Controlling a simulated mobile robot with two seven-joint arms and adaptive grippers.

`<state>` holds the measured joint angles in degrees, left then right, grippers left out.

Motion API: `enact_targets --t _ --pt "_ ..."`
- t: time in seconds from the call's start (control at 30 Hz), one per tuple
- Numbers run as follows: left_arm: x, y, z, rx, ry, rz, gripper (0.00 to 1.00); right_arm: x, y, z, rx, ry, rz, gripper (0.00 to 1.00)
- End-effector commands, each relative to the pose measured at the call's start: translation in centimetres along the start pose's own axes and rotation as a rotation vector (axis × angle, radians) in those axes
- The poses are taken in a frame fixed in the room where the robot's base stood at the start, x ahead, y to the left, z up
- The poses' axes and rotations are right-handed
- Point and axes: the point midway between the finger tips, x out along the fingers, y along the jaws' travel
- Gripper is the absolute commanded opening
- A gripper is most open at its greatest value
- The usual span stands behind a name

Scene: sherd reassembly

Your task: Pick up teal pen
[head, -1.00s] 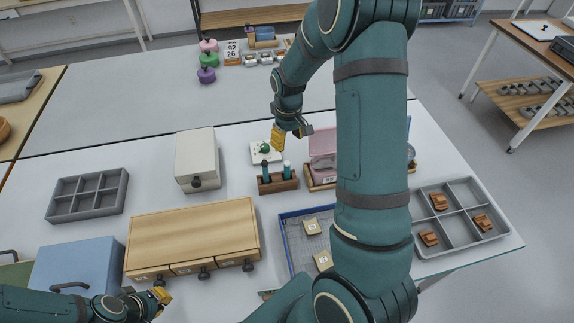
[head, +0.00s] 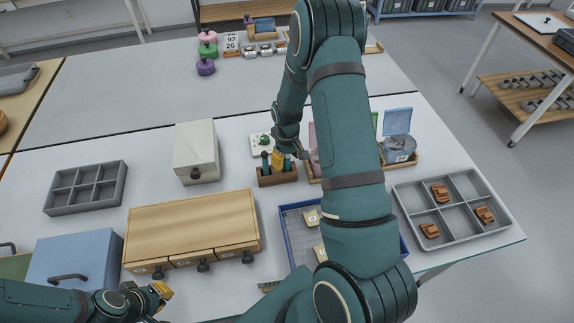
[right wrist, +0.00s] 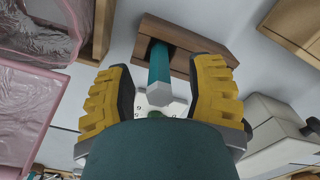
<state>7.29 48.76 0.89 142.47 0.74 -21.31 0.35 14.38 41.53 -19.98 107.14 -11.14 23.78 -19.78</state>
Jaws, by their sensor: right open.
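The brown wooden pen holder (head: 277,180) stands on the table, with slim teal upright items (head: 265,160) showing at its top. My right gripper (head: 279,160) is directly at the holder, its yellow fingers over it. In the right wrist view, the teal pen (right wrist: 159,65) with a grey faceted end stands in the holder (right wrist: 190,45), between the two open fingers of my right gripper (right wrist: 160,92). There are gaps at both sides of the pen. My left gripper (head: 161,291) is low at the left, away from the holder; its jaw gap is unclear.
A white box (head: 196,152) stands left of the holder, and a white card (head: 260,146) lies behind it. Boxes with pink and blue lids (head: 398,122) stand to the right. A wooden drawer unit (head: 190,228) and blue-rimmed tray (head: 283,222) are in front.

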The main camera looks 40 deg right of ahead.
Motion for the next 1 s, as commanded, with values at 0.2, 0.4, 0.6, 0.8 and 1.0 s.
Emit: enact_targets --t 0.2,0.4,0.6,0.8,1.0 --pt "0.1 0.0 0.1 0.0 -0.001 0.0 0.0 0.8 0.0 -0.1 0.0 0.002 0.001 0.54" --pt "0.1 0.0 0.1 0.0 -0.001 0.0 0.0 0.7 0.0 0.0 0.0 0.002 0.001 0.32" --pt "0.1 0.0 0.1 0.0 -0.001 0.0 0.0 0.7 0.0 0.0 0.0 0.002 0.0 0.0" --pt "0.1 0.0 0.0 0.0 -0.001 0.0 0.0 0.7 0.0 0.0 0.0 0.002 0.0 0.0" --pt "-0.1 0.0 0.0 0.0 0.0 0.0 0.0 -0.4 0.0 -0.1 0.0 0.003 0.001 0.0"
